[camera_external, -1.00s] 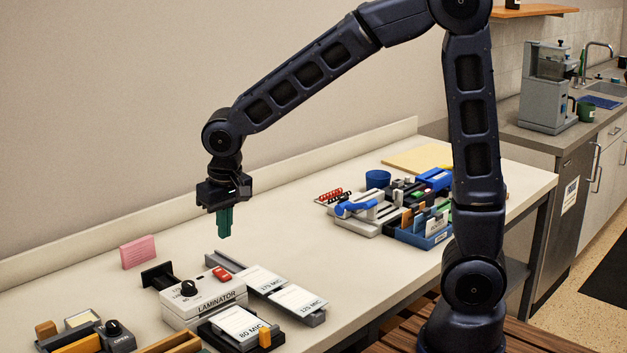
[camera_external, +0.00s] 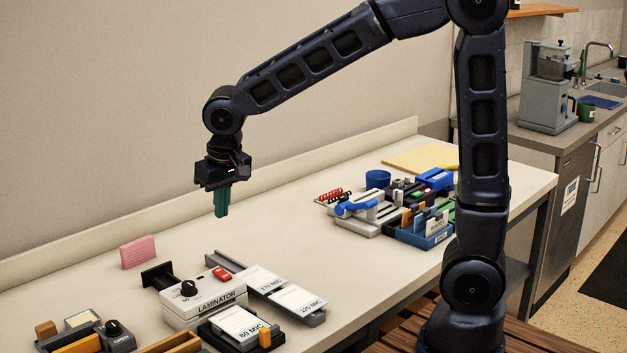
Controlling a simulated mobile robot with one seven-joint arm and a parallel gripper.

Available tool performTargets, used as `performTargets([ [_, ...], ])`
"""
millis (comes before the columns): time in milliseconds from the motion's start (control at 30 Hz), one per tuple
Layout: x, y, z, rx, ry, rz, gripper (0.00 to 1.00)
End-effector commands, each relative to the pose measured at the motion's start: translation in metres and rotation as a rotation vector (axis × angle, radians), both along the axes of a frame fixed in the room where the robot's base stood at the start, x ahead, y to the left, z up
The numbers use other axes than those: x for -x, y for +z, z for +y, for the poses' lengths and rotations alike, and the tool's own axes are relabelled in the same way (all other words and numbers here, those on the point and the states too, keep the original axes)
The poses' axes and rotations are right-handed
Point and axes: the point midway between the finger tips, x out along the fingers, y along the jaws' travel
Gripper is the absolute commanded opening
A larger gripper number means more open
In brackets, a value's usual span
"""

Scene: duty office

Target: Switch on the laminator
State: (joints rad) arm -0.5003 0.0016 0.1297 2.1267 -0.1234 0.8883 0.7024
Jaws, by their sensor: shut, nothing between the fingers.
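The white laminator (camera_external: 203,300) stands on the front left part of the bench, with its name on the front face. On its top are a black dial (camera_external: 189,288) and a red switch (camera_external: 222,273). I cannot tell from this view which way the switch is set. My gripper (camera_external: 221,212) has green fingers that point down, shut and empty. It hangs in the air above the laminator's red switch and apart from it.
Pouch trays marked 80 MIC (camera_external: 239,325) and 125 MIC (camera_external: 299,303) lie beside the laminator. A pink block (camera_external: 138,252) stands behind it. A desk organiser (camera_external: 430,238) and stationery stand further right. The bench between is clear.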

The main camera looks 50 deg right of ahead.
Motion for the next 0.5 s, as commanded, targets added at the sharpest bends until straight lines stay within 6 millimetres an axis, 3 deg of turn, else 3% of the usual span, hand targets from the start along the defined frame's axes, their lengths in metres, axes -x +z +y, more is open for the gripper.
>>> performTargets([
  [333,-0.004,0.000,0.000,-0.002,0.000,-0.015,0.00],
  [500,-0.005,-0.010,0.000,-0.001,0.000,-0.013,0.00],
])
